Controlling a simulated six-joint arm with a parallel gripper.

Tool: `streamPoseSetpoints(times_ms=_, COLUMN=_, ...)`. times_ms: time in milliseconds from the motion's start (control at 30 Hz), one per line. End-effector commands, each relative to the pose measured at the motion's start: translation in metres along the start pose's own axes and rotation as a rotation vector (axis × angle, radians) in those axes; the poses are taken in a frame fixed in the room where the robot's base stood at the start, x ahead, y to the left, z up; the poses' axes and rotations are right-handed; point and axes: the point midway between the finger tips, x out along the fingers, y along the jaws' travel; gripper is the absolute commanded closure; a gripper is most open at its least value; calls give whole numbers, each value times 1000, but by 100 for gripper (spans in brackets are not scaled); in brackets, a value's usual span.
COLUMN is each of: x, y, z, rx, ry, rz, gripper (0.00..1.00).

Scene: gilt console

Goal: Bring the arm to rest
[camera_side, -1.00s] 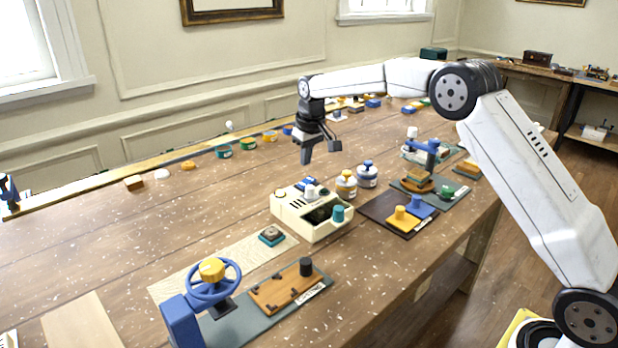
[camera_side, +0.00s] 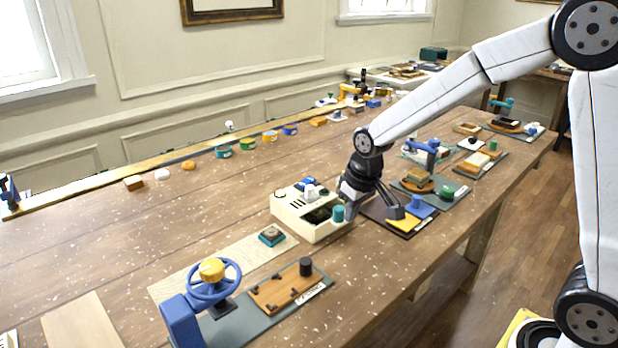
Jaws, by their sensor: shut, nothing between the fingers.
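My gripper (camera_side: 372,207) points down over the middle of the wooden workbench (camera_side: 235,205), between the cream box and the dark board with yellow and blue blocks. It is shut and empty. My arm reaches in from the right, with its forearm sloping down to the wrist. The gripper is close to the cream box's right end in this view; I cannot tell whether it touches anything.
The cream box (camera_side: 297,213) has a teal knob. The dark board (camera_side: 378,212) lies right of it. A blue handwheel (camera_side: 212,285) and a latch board (camera_side: 290,288) stand at the front. Small pots line the back edge. The bench's left middle is clear.

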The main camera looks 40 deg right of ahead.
Motion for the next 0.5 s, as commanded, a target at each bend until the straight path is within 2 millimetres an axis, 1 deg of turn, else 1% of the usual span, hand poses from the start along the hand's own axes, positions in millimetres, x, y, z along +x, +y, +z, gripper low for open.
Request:
streamPoseSetpoints(times_ms=33, x=0, y=-2, z=14, rx=-1, ry=2, rz=0, gripper=100)
streamPoseSetpoints(times_ms=300, x=4, y=-9, z=86, rx=-3, ry=14, rz=-2, gripper=100)
streamPoseSetpoints(times_ms=400, x=5, y=-10, z=109, rx=-3, ry=18, rz=-3, gripper=100)
streamPoseSetpoints(times_ms=500, x=6, y=-12, z=126, rx=-2, ry=21, rz=-3, gripper=100)
